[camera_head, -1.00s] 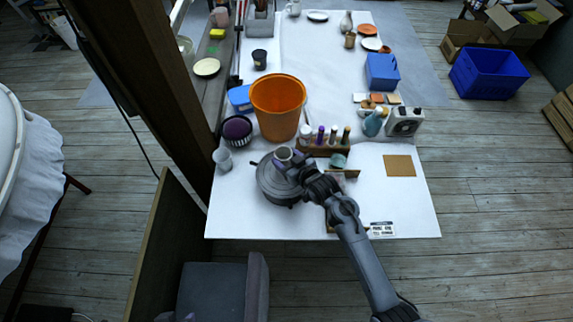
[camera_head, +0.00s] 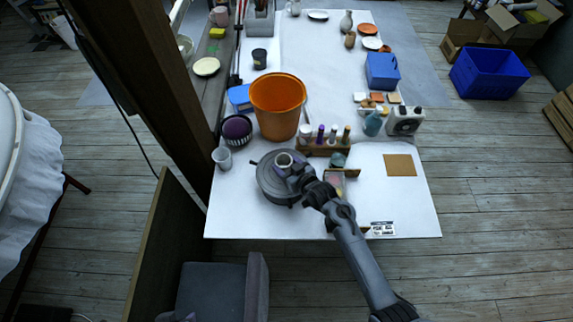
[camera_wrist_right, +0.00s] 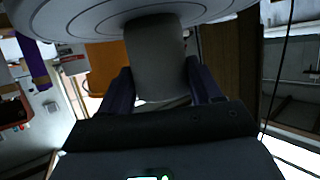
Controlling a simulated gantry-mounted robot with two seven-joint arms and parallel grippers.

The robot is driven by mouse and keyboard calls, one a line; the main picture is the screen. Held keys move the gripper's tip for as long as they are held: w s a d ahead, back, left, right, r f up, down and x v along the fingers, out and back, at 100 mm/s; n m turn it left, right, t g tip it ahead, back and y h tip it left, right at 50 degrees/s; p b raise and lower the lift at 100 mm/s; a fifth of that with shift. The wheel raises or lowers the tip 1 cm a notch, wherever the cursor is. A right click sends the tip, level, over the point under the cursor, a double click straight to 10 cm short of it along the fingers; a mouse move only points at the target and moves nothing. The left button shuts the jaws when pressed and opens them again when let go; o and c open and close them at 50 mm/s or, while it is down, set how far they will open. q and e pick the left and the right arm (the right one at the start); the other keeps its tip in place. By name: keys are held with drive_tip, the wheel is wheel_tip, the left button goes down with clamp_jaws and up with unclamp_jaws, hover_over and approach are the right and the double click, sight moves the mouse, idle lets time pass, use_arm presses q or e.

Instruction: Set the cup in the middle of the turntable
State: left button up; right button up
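The grey cup (camera_head: 284,159) stands upright over the dark grey round turntable (camera_head: 270,190), near its middle. In the right wrist view the cup (camera_wrist_right: 155,55) is between my two fingers, and its base meets or nearly meets the ringed turntable disc (camera_wrist_right: 80,18); a small gap cannot be ruled out. My right gripper (camera_head: 288,170) appears shut on the cup, one finger on each side. It hides part of the turntable.
An orange bucket (camera_head: 277,110) stands behind the turntable, with a dark basket (camera_head: 236,130) to its left. A white cup (camera_head: 222,158) stands at the table's left edge. A wooden rack of bottles (camera_head: 323,148) is at the back right. The table front left is clear.

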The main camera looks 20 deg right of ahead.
drive_tip(key=o, duration=0.4)
drive_tip(key=shift+o, duration=0.2)
drive_tip(key=shift+r, duration=0.5)
drive_tip(key=s+d+r+g+h, duration=0.1)
drive_tip(key=s+r+g, duration=0.1)
drive_tip(key=s, duration=0.9)
drive_tip(key=s+d+r+g+h+p, duration=0.1)
drive_tip(key=s+g, duration=0.3)
drive_tip(key=s, duration=0.7)
drive_tip(key=s+d+r+g+h, duration=0.1)
drive_tip(key=s+r+g, duration=0.2)
drive_tip(key=s, duration=0.9)
drive_tip(key=shift+r+m+g, duration=0.3)
drive_tip(key=shift+r, duration=0.1)
drive_tip(key=shift+s+p, duration=0.1)
drive_tip(key=shift+p, duration=0.2)
